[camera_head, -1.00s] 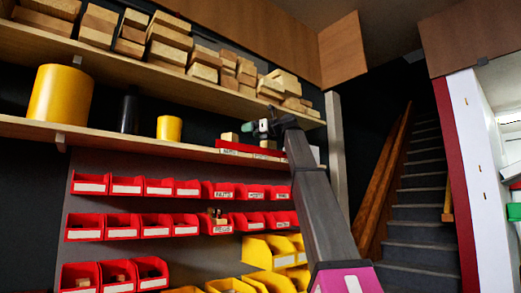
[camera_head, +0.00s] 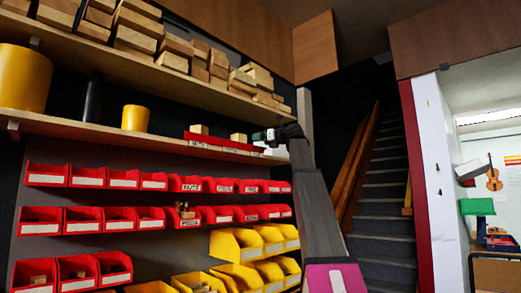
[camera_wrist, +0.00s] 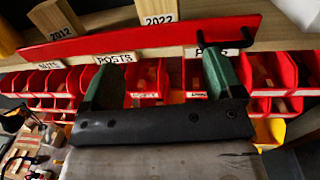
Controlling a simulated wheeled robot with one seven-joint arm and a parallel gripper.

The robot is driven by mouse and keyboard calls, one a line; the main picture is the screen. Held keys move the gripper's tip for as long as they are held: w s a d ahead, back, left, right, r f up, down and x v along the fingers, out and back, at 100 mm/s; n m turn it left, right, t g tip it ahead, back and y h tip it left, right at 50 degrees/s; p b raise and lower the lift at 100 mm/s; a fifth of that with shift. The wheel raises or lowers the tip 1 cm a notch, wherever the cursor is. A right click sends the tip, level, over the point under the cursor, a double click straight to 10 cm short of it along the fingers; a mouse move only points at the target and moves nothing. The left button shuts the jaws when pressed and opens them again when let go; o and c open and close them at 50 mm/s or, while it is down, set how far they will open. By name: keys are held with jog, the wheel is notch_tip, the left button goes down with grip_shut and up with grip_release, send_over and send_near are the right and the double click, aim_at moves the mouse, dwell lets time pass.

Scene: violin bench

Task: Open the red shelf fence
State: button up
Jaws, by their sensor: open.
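The red shelf fence (camera_head: 218,145) is a long red strip along the front edge of the middle shelf. In the wrist view the fence (camera_wrist: 140,38) runs across the top, slightly tilted, in front of wooden blocks. A black handle (camera_wrist: 226,40) sticks out near its right end. My gripper (camera_head: 266,134) is by the fence's right end in the head view. In the wrist view my gripper (camera_wrist: 162,72) is open and empty, its two green fingers apart below the fence. The right finger is close to the handle; I cannot tell whether they touch.
Red bins (camera_head: 120,177) hang in rows below the shelf, with yellow bins (camera_head: 238,242) lower. Wooden blocks (camera_wrist: 160,10) stand behind the fence. A yellow cylinder (camera_head: 135,118) stands on the shelf to the left. Stairs (camera_head: 385,190) are to the right.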

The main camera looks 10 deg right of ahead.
jog(key=w+d+f+m+t+h, duration=0.1)
jog(key=d+f+h, duration=0.1)
jog(key=d, duration=0.6)
jog(key=x, duration=1)
jog(key=shift+w+a+r, duration=0.1)
jog(key=shift+w+r, duration=0.15)
jog(key=shift+w, duration=0.15)
jog(key=c, duration=1)
jog(key=shift+c, duration=0.2)
